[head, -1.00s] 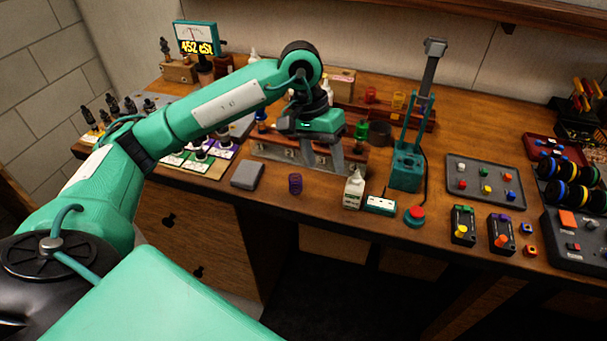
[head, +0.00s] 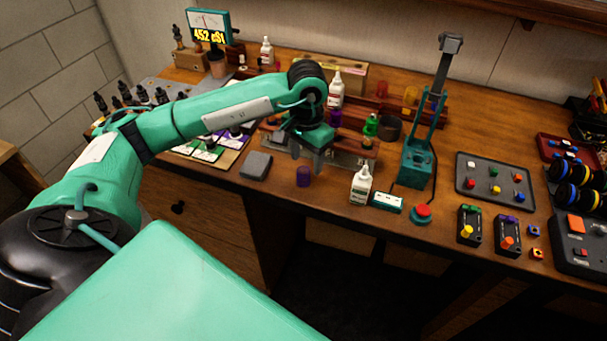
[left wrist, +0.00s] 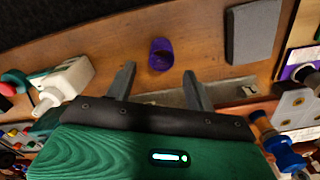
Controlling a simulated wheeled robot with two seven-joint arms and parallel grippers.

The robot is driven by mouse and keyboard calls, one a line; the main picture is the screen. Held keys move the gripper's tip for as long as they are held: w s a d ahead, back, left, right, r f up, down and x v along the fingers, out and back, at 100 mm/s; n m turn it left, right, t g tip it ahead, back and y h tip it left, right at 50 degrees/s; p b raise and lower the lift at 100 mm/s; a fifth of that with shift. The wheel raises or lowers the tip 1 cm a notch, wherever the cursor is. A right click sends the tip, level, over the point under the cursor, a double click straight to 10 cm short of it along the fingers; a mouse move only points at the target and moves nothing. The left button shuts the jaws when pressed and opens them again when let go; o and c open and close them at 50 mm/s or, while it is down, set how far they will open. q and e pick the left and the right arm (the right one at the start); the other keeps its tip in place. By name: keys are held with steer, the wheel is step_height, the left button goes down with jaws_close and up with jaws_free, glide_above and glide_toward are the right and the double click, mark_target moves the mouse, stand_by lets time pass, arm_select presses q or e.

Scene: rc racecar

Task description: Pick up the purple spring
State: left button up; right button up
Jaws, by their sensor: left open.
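The purple spring (head: 303,176) stands on the wooden bench near its front edge, between a grey block and a white bottle. In the left wrist view the purple spring (left wrist: 161,54) shows beyond the fingertips, roughly midway between them, with clear wood around it. My left gripper (head: 306,163) is open and empty, just behind the spring in the head view; its two fingers also show apart in the left wrist view (left wrist: 157,76). The fingers do not appear to touch the spring. My right gripper is not in view.
A grey block (head: 256,166) lies left of the spring. A white bottle (head: 361,186) stands to its right, with a teal press (head: 417,165) behind. A rack (head: 347,155) lies behind the gripper. The bench front edge is close.

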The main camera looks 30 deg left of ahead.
mark_target(303, 170)
arm_select(q)
steer(key=shift+s+f, duration=0.2)
steer(key=shift+f, duration=0.15)
steer(key=f, duration=0.1)
steer(key=f+p, duration=0.1)
steer(key=f, duration=0.1)
steer(key=shift+s+a+p, duration=0.1)
steer(key=shift+s+p, duration=0.2)
steer(key=shift+s, duration=0.05)
steer(key=shift+f, duration=0.6)
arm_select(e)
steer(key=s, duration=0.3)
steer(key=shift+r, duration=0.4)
arm_select(q)
steer(key=shift+c, duration=0.4)
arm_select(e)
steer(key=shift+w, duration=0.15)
arm_select(q)
steer(key=c, duration=0.9)
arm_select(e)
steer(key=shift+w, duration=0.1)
